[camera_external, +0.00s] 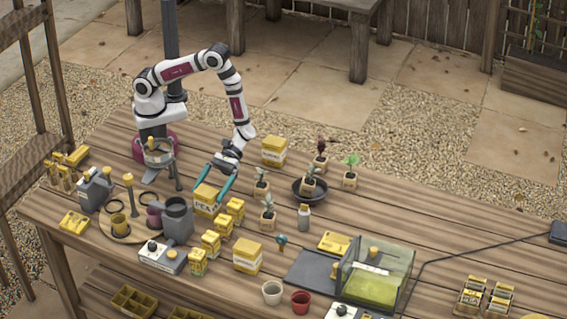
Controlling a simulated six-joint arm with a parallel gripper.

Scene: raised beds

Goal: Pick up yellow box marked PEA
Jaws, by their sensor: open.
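The yellow box marked PEA (207,203) stands upright on the wooden table, left of the middle, with its pale label facing the camera. My gripper (214,184) points down at it with its teal fingers apart. One finger is at the upper left of the box and the other comes down along its right side. The fingers look to be around the box, but I cannot tell whether they touch it. The box appears to rest on the table.
Small yellow boxes (235,209) stand close to the right, and a grey watering can (177,219) close to the left. A larger yellow box (274,151) stands behind, another (248,256) in front. Seedlings (267,215) are to the right. The table's right part (440,235) has free room.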

